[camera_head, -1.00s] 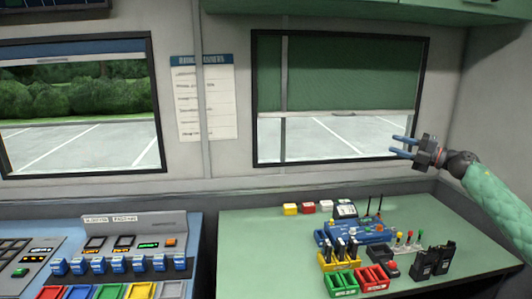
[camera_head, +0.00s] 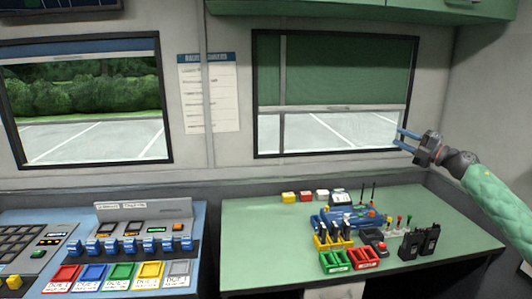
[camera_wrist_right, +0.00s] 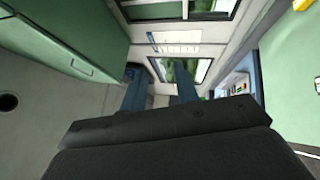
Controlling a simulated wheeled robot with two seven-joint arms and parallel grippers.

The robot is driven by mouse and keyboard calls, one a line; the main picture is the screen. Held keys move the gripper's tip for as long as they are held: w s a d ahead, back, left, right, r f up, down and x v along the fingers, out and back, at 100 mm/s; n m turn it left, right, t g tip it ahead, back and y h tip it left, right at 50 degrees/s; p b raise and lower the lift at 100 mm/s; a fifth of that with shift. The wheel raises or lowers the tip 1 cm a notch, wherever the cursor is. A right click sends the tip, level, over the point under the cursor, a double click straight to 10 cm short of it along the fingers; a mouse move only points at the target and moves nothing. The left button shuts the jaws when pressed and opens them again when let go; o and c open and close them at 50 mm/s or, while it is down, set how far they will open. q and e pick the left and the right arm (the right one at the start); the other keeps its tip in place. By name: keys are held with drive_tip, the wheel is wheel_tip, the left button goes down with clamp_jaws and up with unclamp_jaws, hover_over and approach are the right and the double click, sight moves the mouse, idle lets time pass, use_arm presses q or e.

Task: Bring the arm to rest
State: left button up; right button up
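My right gripper (camera_head: 402,141) is in the air in front of the right window's lower right corner, above the right end of the green desk. Its two blue fingers point left, stand apart, and hold nothing. In the right wrist view the fingers (camera_wrist_right: 160,92) are also spread with a gap between them. My right arm (camera_head: 495,195), in a green quilted sleeve, comes in from the right edge. My left gripper is in neither current view.
The green desk (camera_head: 260,250) carries a blue radio unit (camera_head: 345,218), red and green bins, and two black handsets (camera_head: 420,243). A console (camera_head: 130,240) with coloured trays stands at left. The right window (camera_head: 335,90) has a green blind partly down. Green cabinets (camera_head: 340,12) hang above.

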drive_tip(key=d+r+m+t+h, duration=0.8)
drive_tip(key=m+h, duration=0.8)
drive_tip(key=h, duration=0.1)
drive_tip(key=s+a+f+m+g, duration=0.4)
drive_tip(key=a+f, duration=0.3)
drive_tip(key=f, duration=0.9)
drive_tip(key=s+a+f+m+g, duration=0.2)
drive_tip(key=s+a+f+g, duration=0.4)
drive_tip(key=f, duration=1)
drive_tip(key=s+a+f+m+g, duration=0.3)
drive_tip(key=s+a+f, duration=0.35)
drive_tip(key=f, duration=0.95)
drive_tip(key=s+a+f+g+y, duration=0.1)
drive_tip(key=s+a+f+g, duration=0.1)
drive_tip(key=s+a+f, duration=0.6)
drive_tip(key=s+a+f+g+y, duration=0.2)
drive_tip(key=s+a+f, duration=0.2)
drive_tip(key=s+f, duration=0.75)
drive_tip(key=s+a+f+g, duration=0.1)
drive_tip(key=s+f, duration=0.3)
drive_tip(key=s, duration=0.4)
drive_tip(key=s+a+f+m+g, duration=0.1)
drive_tip(key=s+a+f+g, duration=0.1)
drive_tip(key=s+f, duration=0.3)
drive_tip(key=s+a+f+g, duration=0.1)
drive_tip(key=s+f, duration=0.3)
drive_tip(key=s, duration=0.8)
drive_tip(key=shift+a+f+m+y, duration=0.3)
drive_tip(key=shift+a+f+y, duration=0.1)
drive_tip(key=shift+a, duration=0.35)
